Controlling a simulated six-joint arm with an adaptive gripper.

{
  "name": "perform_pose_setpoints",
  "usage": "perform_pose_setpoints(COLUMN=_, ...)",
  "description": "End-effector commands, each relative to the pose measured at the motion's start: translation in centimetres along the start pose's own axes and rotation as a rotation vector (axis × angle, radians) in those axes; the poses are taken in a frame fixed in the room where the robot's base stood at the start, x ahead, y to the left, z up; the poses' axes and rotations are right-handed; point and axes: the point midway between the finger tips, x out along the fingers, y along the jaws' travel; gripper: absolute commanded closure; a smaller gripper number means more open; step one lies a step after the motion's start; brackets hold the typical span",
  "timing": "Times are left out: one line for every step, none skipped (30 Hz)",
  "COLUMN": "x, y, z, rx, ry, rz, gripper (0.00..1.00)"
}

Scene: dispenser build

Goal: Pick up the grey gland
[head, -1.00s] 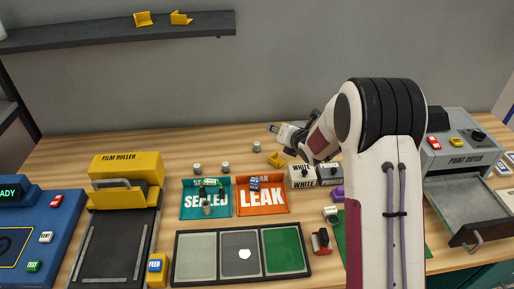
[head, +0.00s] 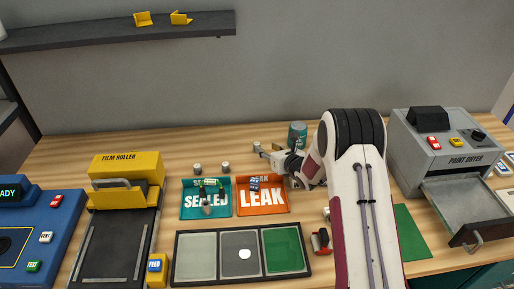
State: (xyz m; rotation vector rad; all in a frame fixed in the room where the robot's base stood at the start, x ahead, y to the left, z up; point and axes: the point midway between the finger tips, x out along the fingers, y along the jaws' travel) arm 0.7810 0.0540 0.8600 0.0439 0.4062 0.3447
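Two small grey-and-white cylinders, one at the left (head: 197,169) and one just right of it (head: 226,167), stand on the table behind the teal and orange trays. A third small pale piece (head: 256,147) is at the tip of my gripper (head: 264,150). I cannot tell which of these is the grey gland. My gripper points left, low over the table behind the orange LEAK tray (head: 283,209). Its fingers are too small to show whether they are open or closed on the pale piece.
The teal SEALED tray (head: 188,210) and the LEAK tray hold small parts. A three-panel tray (head: 177,279) lies in front, with a white piece (head: 245,254) on its middle panel. A teal can (head: 297,135) stands behind my arm. The paint dryer (head: 440,165) is at right.

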Motion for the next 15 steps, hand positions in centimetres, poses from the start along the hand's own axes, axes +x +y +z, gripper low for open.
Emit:
perform_pose_setpoints(x=0.0, y=0.0, z=0.0, rx=0.000, ry=0.000, rz=0.000, gripper=0.62)
perform_pose_setpoints(x=0.0, y=0.0, z=0.0, rx=0.001, ry=0.000, rz=0.000, gripper=0.62)
perform_pose_setpoints(x=0.0, y=0.0, z=0.0, rx=0.001, ry=0.000, rz=0.000, gripper=0.62)
perform_pose_setpoints(x=0.1, y=0.0, z=0.0, rx=0.001, ry=0.000, rz=0.000, gripper=0.62)
perform_pose_setpoints(x=0.1, y=0.0, z=0.0, rx=0.001, ry=0.000, rz=0.000, gripper=0.62)
perform_pose_setpoints(x=0.3, y=0.0, z=0.0, rx=0.001, ry=0.000, rz=0.000, gripper=0.62)
perform_pose_setpoints(x=0.4, y=0.0, z=0.0, rx=0.001, ry=0.000, rz=0.000, gripper=0.62)
perform_pose_setpoints(x=0.5, y=0.1, z=0.0, rx=0.001, ry=0.000, rz=0.000, gripper=0.62)
perform_pose_setpoints(x=0.8, y=0.1, z=0.0, rx=0.001, ry=0.000, rz=0.001, gripper=0.62)
perform_pose_setpoints(x=1.0, y=0.1, z=0.0, rx=0.001, ry=-0.001, rz=0.001, gripper=0.62)
perform_pose_setpoints(x=1.2, y=0.1, z=0.0, rx=0.001, ry=0.000, rz=0.001, gripper=0.62)
perform_pose_setpoints(x=1.4, y=0.1, z=-0.1, rx=0.002, ry=0.001, rz=0.001, gripper=0.62)
perform_pose_setpoints(x=1.6, y=0.1, z=-0.1, rx=0.002, ry=0.001, rz=0.001, gripper=0.62)
perform_pose_setpoints(x=1.8, y=0.1, z=0.0, rx=0.002, ry=0.001, rz=0.001, gripper=0.62)
perform_pose_setpoints(x=2.1, y=0.1, z=0.0, rx=0.002, ry=0.001, rz=0.000, gripper=0.62)
